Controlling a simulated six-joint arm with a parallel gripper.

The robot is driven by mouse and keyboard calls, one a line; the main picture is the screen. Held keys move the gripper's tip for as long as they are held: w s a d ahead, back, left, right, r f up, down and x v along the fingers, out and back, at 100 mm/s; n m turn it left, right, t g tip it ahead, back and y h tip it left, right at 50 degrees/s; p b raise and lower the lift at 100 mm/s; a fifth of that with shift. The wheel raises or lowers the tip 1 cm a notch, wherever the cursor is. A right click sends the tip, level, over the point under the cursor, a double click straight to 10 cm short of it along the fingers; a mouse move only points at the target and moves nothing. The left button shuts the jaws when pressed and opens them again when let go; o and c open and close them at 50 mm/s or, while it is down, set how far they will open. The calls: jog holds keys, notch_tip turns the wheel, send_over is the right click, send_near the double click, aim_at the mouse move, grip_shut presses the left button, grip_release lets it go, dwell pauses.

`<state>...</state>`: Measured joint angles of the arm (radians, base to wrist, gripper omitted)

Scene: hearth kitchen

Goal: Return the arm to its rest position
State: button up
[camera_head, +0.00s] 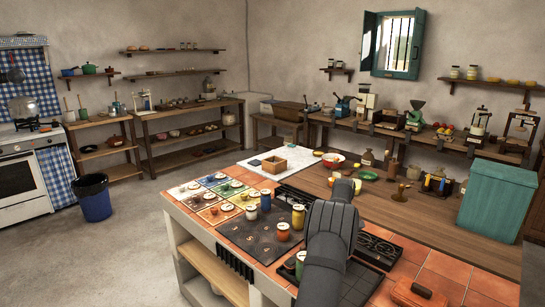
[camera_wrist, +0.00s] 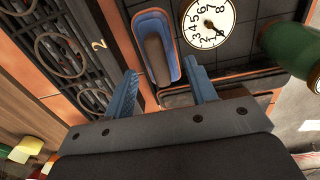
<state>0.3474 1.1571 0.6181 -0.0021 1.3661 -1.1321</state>
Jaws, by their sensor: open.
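My gripper (camera_wrist: 163,92) shows in the wrist view with its two blue fingers spread apart and nothing gripped between them. Beyond the fingertips, a blue rounded holder-like thing (camera_wrist: 174,45) with a brown inside sits on the dark surface, apart from the fingers as far as I can tell. In the head view my dark arm reaches up from the bottom edge over the tiled counter (camera_head: 395,258). Its end points away from the camera, so the fingers are hidden there.
The wrist view shows a white dial (camera_wrist: 208,22), a green cylinder (camera_wrist: 290,45) and a dark grate (camera_wrist: 75,55). A wooden box (camera_head: 273,165) and teal bin (camera_head: 497,200) stand farther off.

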notch_tip(320, 180, down, 5)
jog(key=shift+f, duration=0.15)
jog(key=shift+r, duration=1.35)
